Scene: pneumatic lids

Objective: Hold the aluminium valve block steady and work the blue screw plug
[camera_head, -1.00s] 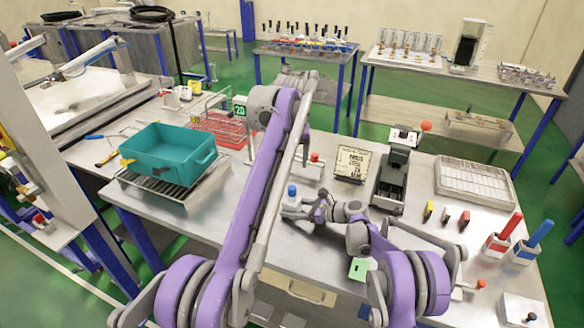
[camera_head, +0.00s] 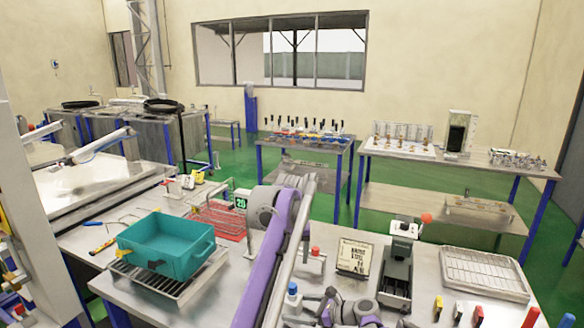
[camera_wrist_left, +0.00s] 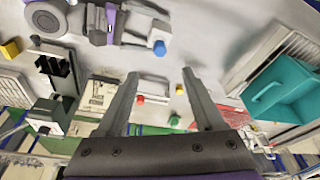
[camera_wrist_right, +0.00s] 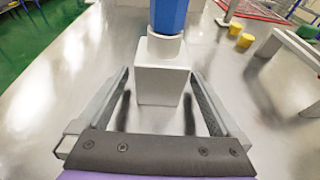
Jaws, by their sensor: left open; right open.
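The pale aluminium valve block (camera_wrist_right: 163,78) stands upright on the bench, with the blue screw plug (camera_wrist_right: 168,14) on its top. In the right wrist view my right gripper (camera_wrist_right: 160,85) is open, one finger on each side of the block, with visible gaps. In the head view the plug (camera_head: 292,288) is low in the picture, beside my right gripper (camera_head: 302,307). In the left wrist view my left gripper (camera_wrist_left: 160,75) is open and empty; the blue plug (camera_wrist_left: 159,47) shows beyond its fingertips. The left gripper is hard to make out in the head view.
A red-capped block (camera_head: 315,251) stands behind the plug. A teal bin (camera_head: 165,262) on a rack is to the left. A labelled box (camera_head: 354,258), a dark fixture (camera_head: 397,280) and a wire tray (camera_head: 484,274) are to the right. Yellow pieces (camera_wrist_right: 240,35) stand beyond the block.

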